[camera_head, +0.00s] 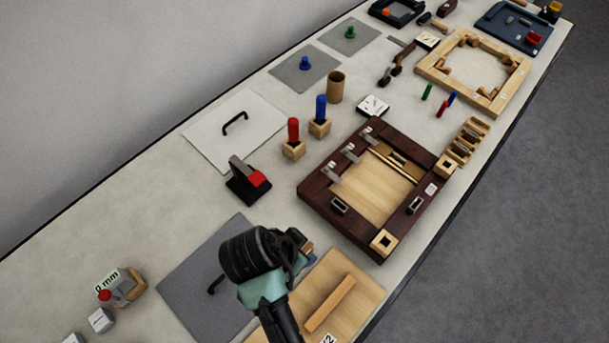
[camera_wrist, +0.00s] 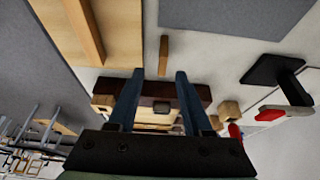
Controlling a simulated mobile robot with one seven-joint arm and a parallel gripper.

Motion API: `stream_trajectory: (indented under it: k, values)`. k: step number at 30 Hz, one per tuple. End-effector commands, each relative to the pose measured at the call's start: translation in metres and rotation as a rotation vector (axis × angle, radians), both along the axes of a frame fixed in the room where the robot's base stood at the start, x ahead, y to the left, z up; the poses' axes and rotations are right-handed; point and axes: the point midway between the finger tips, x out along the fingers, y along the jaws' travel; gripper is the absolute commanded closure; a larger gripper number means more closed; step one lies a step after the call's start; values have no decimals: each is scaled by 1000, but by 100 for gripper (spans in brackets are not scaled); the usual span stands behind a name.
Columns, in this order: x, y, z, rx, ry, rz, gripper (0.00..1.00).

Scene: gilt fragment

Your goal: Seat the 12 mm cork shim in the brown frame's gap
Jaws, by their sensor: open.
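The brown frame (camera_head: 317,187) lies on the bench with a pale panel inside it. It also shows end-on beyond my fingers in the wrist view (camera_wrist: 198,92). Metal clips sit on its left side, and a golden strip (camera_head: 391,163) lies along its upper right inner side. I cannot make out the gap clearly. A slim tan-brown strip (camera_wrist: 163,55), possibly the cork shim, lies on the bench in the wrist view, in line with the space between my fingertips. My gripper (camera_wrist: 160,73) is open, with nothing held. In the head view my wrist hides most of it.
A wooden board (camera_head: 358,279) with a tan bar (camera_head: 330,304) lies beside my arm; a grey mat (camera_head: 190,275) is left of it. A red-handled clamp (camera_head: 248,181) and red and blue handles (camera_head: 321,108) stand left of the frame. A slotted wooden rack (camera_head: 468,142) lies right.

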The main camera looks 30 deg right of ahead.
Motion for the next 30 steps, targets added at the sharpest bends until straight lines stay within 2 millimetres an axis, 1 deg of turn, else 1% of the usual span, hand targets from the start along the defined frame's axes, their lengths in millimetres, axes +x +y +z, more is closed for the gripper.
stream_trajectory:
  k: [5,15,19,25,29,30]
  values:
    - [1,-4,-9,1,1,0,50]
    - [9,-15,-48,2,0,0,50]
    - [9,-17,-53,2,-1,1,50]
    - [9,-17,-53,2,-2,1,50]
    - [9,-17,-53,2,-2,1,73]
    - [9,-17,-53,2,-2,1,81]
